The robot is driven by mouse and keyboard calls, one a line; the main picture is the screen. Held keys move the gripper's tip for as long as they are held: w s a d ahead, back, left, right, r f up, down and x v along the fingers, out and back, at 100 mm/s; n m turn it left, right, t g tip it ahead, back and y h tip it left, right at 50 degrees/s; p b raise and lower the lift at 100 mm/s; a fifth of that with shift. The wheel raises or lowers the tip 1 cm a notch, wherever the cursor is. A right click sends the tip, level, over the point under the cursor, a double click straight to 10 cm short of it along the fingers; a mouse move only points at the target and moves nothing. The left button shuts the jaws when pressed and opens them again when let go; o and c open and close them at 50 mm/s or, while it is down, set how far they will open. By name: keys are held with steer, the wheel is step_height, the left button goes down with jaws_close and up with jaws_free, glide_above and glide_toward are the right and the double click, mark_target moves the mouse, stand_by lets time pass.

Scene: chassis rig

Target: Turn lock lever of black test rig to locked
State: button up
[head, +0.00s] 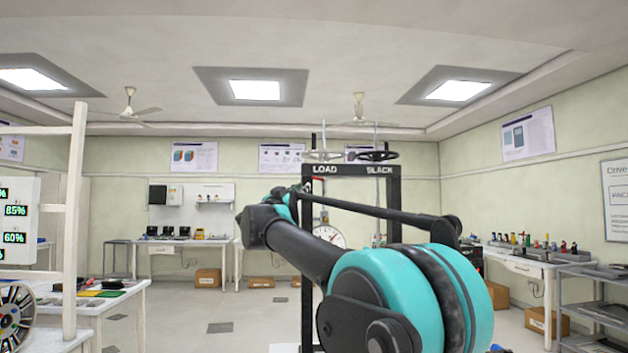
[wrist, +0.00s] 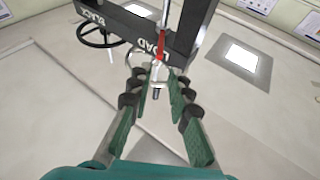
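The black test rig (head: 393,200) is a dark upright frame whose top beam reads LOAD and BLACK; my arm covers much of it in the head view. In the wrist view its beam (wrist: 187,38) appears turned over. A red lever-like part (wrist: 160,46) shows beside the LOAD lettering; whether it is the lock lever, and its position, I cannot tell. My gripper (wrist: 157,80) is open, its green-padded fingers apart on both sides of a small metal rod end (wrist: 155,88). I see no clear contact with it.
A black handwheel (head: 375,155) and a pale handwheel (head: 323,155) sit above the rig's beam. A round dial (head: 329,236) shows behind my arm. A white table (head: 105,304) stands at left and a grey shelf (head: 598,310) at right. Open floor lies left of the rig.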

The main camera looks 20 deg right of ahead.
mark_target(315, 178)
steer(key=x, duration=1.1)
steer(key=shift+w+d+r, duration=0.1)
jaws_close()
